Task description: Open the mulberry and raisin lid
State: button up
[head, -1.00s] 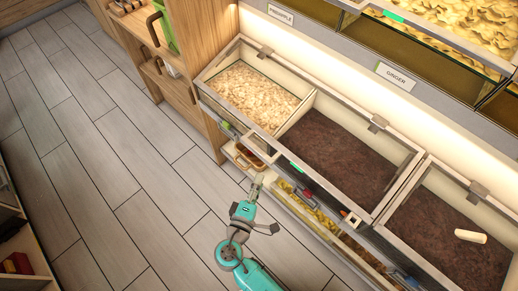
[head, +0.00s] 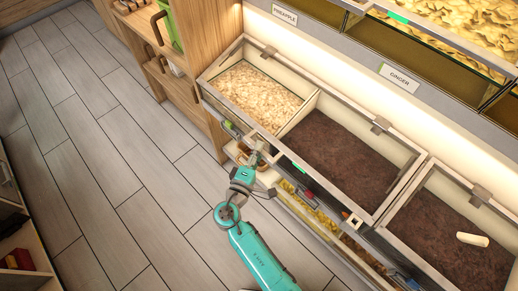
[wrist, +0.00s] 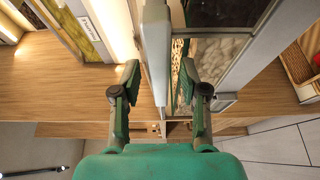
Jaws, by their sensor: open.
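A row of bins with grey-framed glass lids runs along the counter. The left bin (head: 247,95) holds pale flakes. The middle bin (head: 350,155) and the right bin (head: 445,232) hold dark contents. No mulberry and raisin label is readable. My gripper (head: 257,154) is at the front of the counter, near where the left and middle bins meet. In the wrist view my gripper (wrist: 159,85) is open, its fingers on either side of a grey bar (wrist: 155,50). I cannot tell whether they touch it. Pale contents (wrist: 225,52) show beside the bar.
Lower drawers with yellow contents (head: 318,221) lie under the bins. Upper bins with ginger (head: 400,88) and pineapple (head: 285,17) labels stand behind. A white scoop (head: 472,239) lies in the right bin. A wooden shelf unit (head: 185,75) stands left. The floor (head: 110,180) is clear.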

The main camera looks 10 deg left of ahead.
jog(key=shift+w+d, duration=0.15)
jog(key=shift+w, duration=0.3)
grip_shut()
